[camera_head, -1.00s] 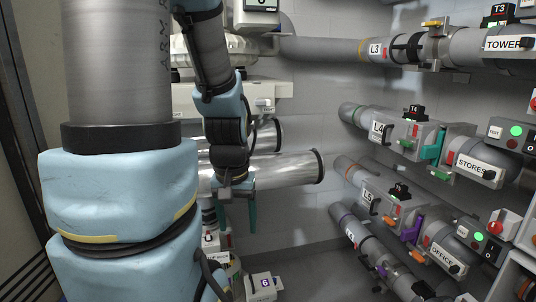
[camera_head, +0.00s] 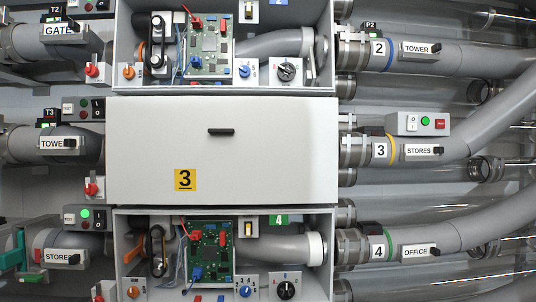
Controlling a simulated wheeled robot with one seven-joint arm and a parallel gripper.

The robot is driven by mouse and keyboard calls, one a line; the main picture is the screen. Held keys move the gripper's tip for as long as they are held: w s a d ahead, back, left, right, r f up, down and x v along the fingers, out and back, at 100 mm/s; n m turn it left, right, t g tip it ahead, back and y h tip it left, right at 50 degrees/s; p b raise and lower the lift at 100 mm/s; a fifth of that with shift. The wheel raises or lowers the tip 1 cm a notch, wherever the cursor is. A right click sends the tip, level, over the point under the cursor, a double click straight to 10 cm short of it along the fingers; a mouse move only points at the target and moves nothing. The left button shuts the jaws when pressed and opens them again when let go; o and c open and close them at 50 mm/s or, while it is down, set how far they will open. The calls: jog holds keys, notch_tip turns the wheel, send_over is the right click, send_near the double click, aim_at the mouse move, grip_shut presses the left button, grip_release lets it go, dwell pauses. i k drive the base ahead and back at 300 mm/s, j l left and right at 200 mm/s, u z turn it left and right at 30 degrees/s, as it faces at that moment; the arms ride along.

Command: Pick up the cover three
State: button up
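Cover three (camera_head: 270,150) is a large pale rectangular panel in the middle of the head view. It sits in place over the middle unit and hides what is behind it. It has a small dark handle (camera_head: 221,132) near its upper middle and a yellow label with a black 3 (camera_head: 185,180) at lower left. My gripper is not in view now.
Above it an open box (camera_head: 123,40) shows a green circuit board and knobs. Below it another open box (camera_head: 123,250) shows a similar board. Grey pipes labelled TOWER, STORES (camera_head: 419,152) and OFFICE run off to the right. Valves and switch boxes line the left.

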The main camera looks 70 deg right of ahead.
aim_at(173, 150)
jog(key=z, duration=2.05)
jog(key=j+z, duration=0.3)
jog(key=k+j+z, duration=0.15)
jog(key=j+z, duration=0.15)
jog(key=j, duration=0.15)
